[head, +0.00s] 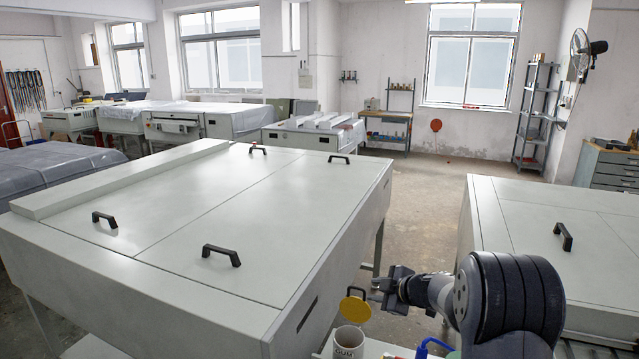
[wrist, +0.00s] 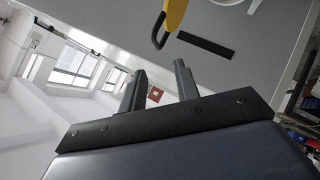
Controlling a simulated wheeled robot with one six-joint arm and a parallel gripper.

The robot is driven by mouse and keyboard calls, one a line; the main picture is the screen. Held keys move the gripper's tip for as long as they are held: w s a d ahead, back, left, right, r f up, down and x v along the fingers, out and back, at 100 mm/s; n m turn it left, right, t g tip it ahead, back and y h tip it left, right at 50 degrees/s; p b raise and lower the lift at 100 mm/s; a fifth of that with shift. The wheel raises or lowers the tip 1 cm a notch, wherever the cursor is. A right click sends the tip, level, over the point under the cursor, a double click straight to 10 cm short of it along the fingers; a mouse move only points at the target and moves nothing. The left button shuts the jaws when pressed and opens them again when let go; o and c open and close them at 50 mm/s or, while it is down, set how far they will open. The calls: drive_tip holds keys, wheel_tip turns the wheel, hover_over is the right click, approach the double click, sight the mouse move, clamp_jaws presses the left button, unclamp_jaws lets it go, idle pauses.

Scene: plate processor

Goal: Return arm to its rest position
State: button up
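My gripper (head: 385,287) is at the lower right of the head view, in front of the right side of the large pale processor (head: 190,215). My dark arm link bends behind it at the right. In the wrist view, the two fingers of my gripper (wrist: 159,70) stand apart with nothing between them, so it is open and empty. A yellow round piece with a dark handle (head: 355,309) is just left of the gripper. In the wrist view, a yellow piece with a black loop handle (wrist: 173,16) is beyond the fingers, apart from them.
A white cup marked GUM (head: 349,341) stands below the yellow piece, by a blue-handled item (head: 432,346). A second pale unit (head: 530,225) with a black handle is at the right. Open floor (head: 432,200) lies between the units. More machines stand at the back left.

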sight(349, 291)
drive_tip(key=x, duration=0.6)
drive_tip(key=p+x, duration=0.1)
drive_tip(key=x, duration=0.3)
drive_tip(key=shift+s+a+f, duration=0.2)
drive_tip(key=shift+s+f, duration=0.1)
drive_tip(key=shift+f, duration=0.05)
drive_tip(key=shift+r, duration=0.15)
